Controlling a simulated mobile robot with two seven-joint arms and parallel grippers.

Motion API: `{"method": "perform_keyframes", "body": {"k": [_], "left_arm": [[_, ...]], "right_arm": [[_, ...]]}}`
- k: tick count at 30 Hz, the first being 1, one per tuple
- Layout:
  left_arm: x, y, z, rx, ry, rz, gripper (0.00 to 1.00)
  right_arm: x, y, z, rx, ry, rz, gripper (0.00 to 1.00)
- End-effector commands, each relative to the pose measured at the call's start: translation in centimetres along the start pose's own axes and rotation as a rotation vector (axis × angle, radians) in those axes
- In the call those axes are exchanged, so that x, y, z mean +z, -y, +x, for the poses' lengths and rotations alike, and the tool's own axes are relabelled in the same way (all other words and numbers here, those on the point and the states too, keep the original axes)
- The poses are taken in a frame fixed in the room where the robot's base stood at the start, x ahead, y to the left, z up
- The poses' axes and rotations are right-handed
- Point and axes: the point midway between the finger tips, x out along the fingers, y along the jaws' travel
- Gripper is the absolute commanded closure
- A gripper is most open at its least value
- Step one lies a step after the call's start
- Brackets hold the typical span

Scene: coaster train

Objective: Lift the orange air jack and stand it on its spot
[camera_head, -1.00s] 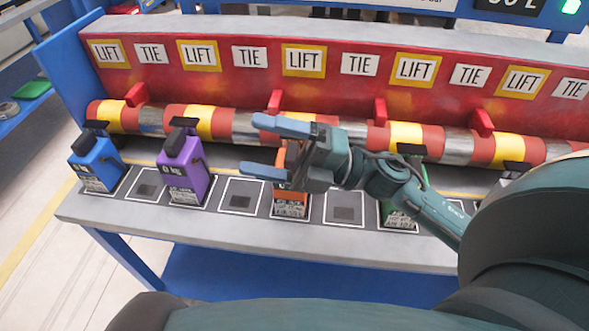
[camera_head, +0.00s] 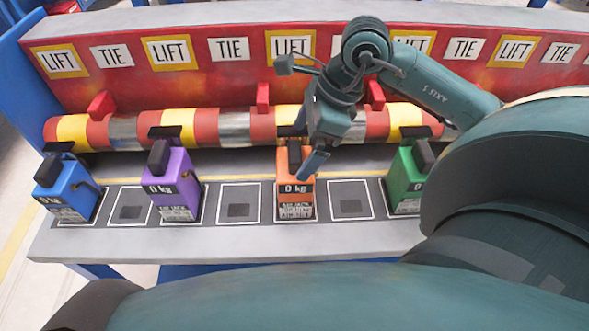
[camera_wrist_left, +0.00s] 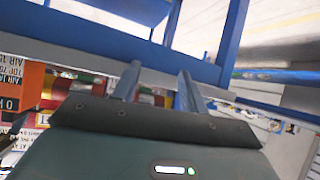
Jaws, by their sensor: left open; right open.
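In the head view, the orange air jack (camera_head: 296,200) stands upright on a white-outlined square of the grey bench, its label reading 0 kg. My right gripper (camera_head: 308,160) points down over it. One blue finger hangs at the front right of the jack's top; the other finger is mostly hidden. The gripper is open, and I cannot tell whether it touches the jack. My left gripper (camera_wrist_left: 160,70) shows only in the left wrist view, open, with nothing visible between its fingers. An orange labelled face shows at that view's left edge.
A blue jack (camera_head: 65,188) and a purple jack (camera_head: 172,188) stand to the left, a green jack (camera_head: 405,180) to the right. Empty outlined squares (camera_head: 238,194) lie between them. Behind runs a striped tube (camera_head: 230,127) with red tabs and a LIFT/TIE sign wall.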

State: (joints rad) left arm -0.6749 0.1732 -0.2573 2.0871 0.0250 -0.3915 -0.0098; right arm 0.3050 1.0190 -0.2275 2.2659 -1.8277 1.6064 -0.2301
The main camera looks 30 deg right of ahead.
Motion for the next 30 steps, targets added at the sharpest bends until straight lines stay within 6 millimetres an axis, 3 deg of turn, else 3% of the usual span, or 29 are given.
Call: {"method": "perform_keyframes", "body": {"k": [7,15,24,30], "left_arm": [[-0.1,0.4,-0.1,-0.009,0.008,0.002,0.57],[-0.5,0.7,-0.3,-0.017,0.014,0.001,0.57],[0.0,0.7,-0.1,-0.019,0.023,-0.003,0.57],[-0.1,0.7,-0.1,-0.020,0.022,-0.004,0.57]], "right_arm": [[0.1,0.1,1.9,0.005,0.002,0.002,0.00],[0.1,0.4,5.7,0.005,0.001,0.002,0.00],[0.1,0.5,6.2,0.001,0.002,0.000,0.00],[0.1,0.5,6.2,0.001,0.002,0.000,0.16]]}}
